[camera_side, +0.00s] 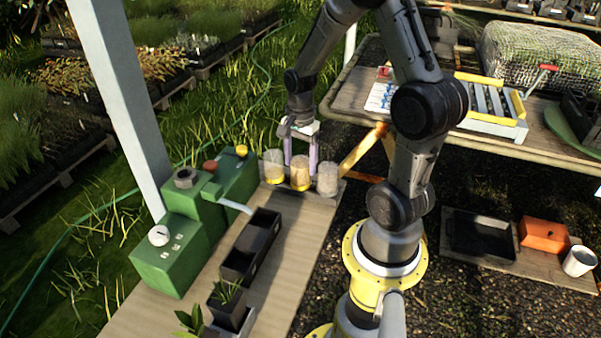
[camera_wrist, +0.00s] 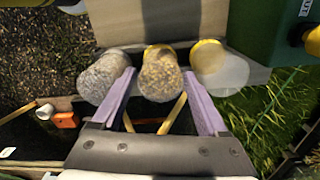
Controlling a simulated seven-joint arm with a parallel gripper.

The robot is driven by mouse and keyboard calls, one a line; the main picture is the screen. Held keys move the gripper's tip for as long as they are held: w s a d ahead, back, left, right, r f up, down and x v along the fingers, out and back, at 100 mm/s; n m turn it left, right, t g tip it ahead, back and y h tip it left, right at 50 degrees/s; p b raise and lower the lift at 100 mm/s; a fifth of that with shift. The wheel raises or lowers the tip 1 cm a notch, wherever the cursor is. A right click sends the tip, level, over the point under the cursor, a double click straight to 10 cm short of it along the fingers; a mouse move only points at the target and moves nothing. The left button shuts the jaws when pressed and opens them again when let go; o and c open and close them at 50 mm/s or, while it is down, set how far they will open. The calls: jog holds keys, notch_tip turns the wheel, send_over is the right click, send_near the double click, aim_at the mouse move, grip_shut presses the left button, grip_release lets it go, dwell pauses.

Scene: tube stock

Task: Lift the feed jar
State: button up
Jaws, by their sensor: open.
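Three clear jars stand in a row at the far end of the plank bench. The middle jar (camera_side: 300,175) holds tan, grainy stuff; it also shows in the wrist view (camera_wrist: 160,76). The left jar (camera_side: 274,166) has yellow at its bottom. The right jar (camera_side: 327,180) holds greyish grains and appears at left in the wrist view (camera_wrist: 101,80). No readable label shows which one is the feed jar. My gripper (camera_side: 300,162) points down, open, its purple fingers on either side of the middle jar. In the wrist view, each finger lies in a gap between jars; contact is unclear.
A green machine (camera_side: 175,255) stands left of the jars, with a pale chute (camera_side: 236,206) reaching over the bench. Black planter boxes (camera_side: 262,232) and potted plants (camera_side: 228,292) line the bench. The neighbouring jars leave little room around the fingers. A wooden table (camera_side: 350,97) stands behind.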

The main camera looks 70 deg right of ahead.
notch_tip(320, 180, down, 3)
jog(key=shift+f, duration=0.2)
jog(key=shift+w, duration=0.1)
jog(key=c, duration=1.2)
